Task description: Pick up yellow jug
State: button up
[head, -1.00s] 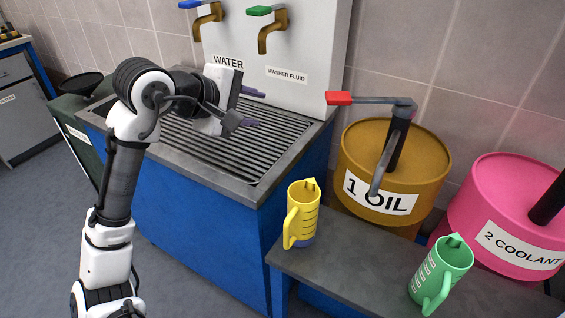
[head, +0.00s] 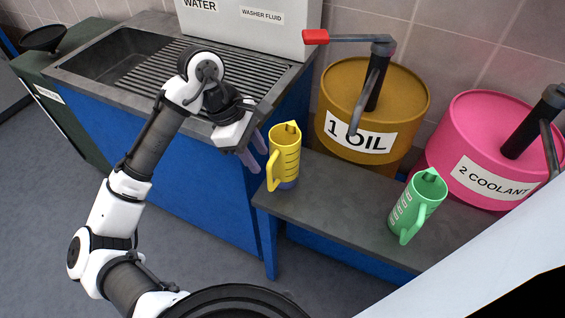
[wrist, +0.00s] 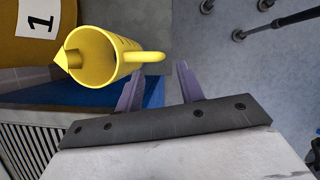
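The yellow jug (head: 287,157) stands upright near the left end of the low grey bench, with its handle toward the lower left in the head view. In the wrist view the jug (wrist: 100,58) is seen from above, its open mouth and spout to the left and its handle pointing right. My gripper (head: 257,153) is just left of the jug in the head view. In the wrist view its two purple fingers (wrist: 158,85) are spread apart with nothing between them. The handle tip lies just beyond the fingertips, and I see no clear contact.
A green jug (head: 416,206) stands on the same bench (head: 330,203) to the right. Behind are the oil drum (head: 400,95) with a red-handled pump and the pink coolant drum (head: 480,125). The blue sink cabinet (head: 190,165) stands close on the left.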

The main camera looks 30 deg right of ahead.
aim_at(280, 165)
jog(key=x, duration=0.5)
jog(key=shift+f, duration=0.15)
jog(key=shift+c, duration=0.4)
grip_shut()
